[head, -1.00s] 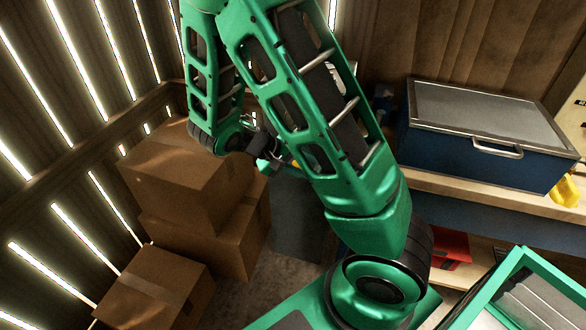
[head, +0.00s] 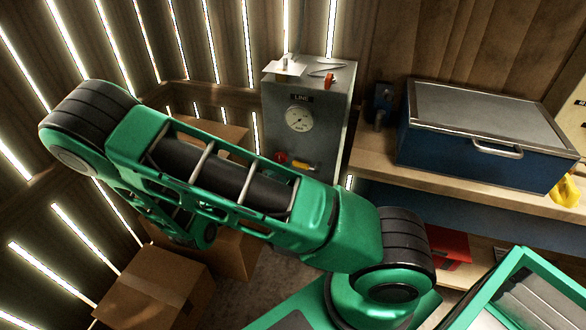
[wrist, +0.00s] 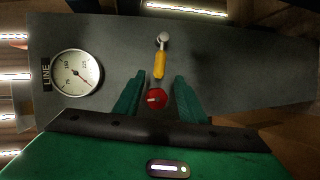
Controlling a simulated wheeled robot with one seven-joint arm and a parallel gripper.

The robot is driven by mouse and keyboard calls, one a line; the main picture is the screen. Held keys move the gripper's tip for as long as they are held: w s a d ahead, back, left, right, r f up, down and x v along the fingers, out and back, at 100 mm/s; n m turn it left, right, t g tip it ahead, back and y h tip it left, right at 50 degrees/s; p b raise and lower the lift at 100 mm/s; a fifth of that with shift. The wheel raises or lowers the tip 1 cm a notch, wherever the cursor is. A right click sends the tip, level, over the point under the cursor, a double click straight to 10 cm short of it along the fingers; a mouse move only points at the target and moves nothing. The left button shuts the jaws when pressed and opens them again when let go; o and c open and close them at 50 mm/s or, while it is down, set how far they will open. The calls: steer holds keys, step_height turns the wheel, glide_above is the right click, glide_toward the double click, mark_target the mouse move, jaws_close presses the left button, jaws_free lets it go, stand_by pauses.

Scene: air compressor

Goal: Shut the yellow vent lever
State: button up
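The yellow vent lever (head: 299,164) is low on the front of a grey cabinet, lying about level, with a silver pivot at its right end. In the wrist view the lever (wrist: 159,68) points from its pivot toward my gripper (wrist: 159,77). My gripper is open, its two green fingers apart on either side of the lever's free end and a red round knob (wrist: 156,99). I cannot tell whether either finger touches the lever. The red knob also shows in the head view (head: 281,157). My arm hides the gripper in the head view.
A gauge marked LINE (head: 299,119) is above the lever on the grey cabinet (head: 335,125). A small red part (head: 329,80) is on its top. A blue chest (head: 480,140) stands on a wooden bench at right. Cardboard boxes (head: 155,285) stand at left.

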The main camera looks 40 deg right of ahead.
mark_target(297, 166)
steer(key=x, duration=0.8)
jaws_close()
steer(key=shift+a, duration=0.35)
steer(key=shift+w, duration=0.1)
